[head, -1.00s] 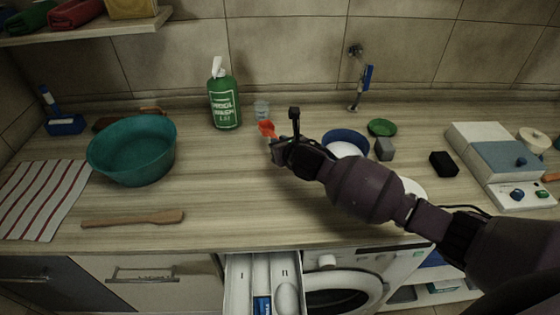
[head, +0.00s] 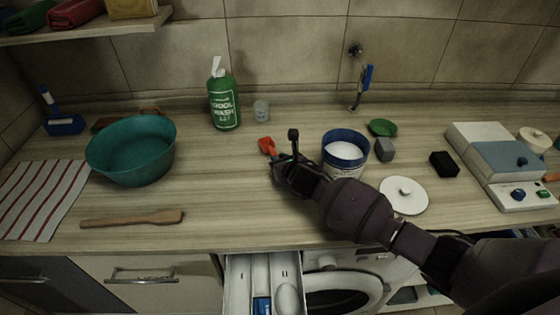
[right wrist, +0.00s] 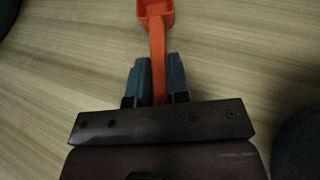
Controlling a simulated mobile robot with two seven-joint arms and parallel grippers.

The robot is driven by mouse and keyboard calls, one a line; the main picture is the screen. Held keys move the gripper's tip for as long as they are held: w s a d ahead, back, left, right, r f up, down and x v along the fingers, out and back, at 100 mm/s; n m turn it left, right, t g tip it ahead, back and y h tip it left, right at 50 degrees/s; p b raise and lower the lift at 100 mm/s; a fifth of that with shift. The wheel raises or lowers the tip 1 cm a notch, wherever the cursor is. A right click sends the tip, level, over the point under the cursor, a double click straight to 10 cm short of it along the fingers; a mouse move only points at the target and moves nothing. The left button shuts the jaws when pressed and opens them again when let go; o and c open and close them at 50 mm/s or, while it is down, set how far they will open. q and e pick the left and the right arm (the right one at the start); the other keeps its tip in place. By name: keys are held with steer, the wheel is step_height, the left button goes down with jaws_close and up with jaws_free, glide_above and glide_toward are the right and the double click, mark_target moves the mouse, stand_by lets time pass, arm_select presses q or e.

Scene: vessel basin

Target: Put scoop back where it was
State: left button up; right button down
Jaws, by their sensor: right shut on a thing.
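The orange-red scoop (head: 267,145) is in my right gripper (head: 284,162), over the middle of the counter. In the right wrist view, the scoop (right wrist: 157,12) points away from me and its handle runs between the two blue fingertips of the right gripper (right wrist: 157,80), which are shut on it. I cannot tell whether the scoop touches the counter. My left gripper is not in view.
A blue tub of white powder (head: 345,152) stands open to the right, its white lid (head: 404,195) lying in front. A small clear cup (head: 261,110) and a green wool wash bottle (head: 224,98) stand behind. A drawer (head: 240,280) is open below.

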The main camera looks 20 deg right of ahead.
steer(key=c, duration=1.1)
jaws_free()
steer(key=shift+f, duration=0.1)
steer(key=shift+r, duration=0.2)
steer(key=v, duration=1.2)
steer(key=shift+p, duration=0.3)
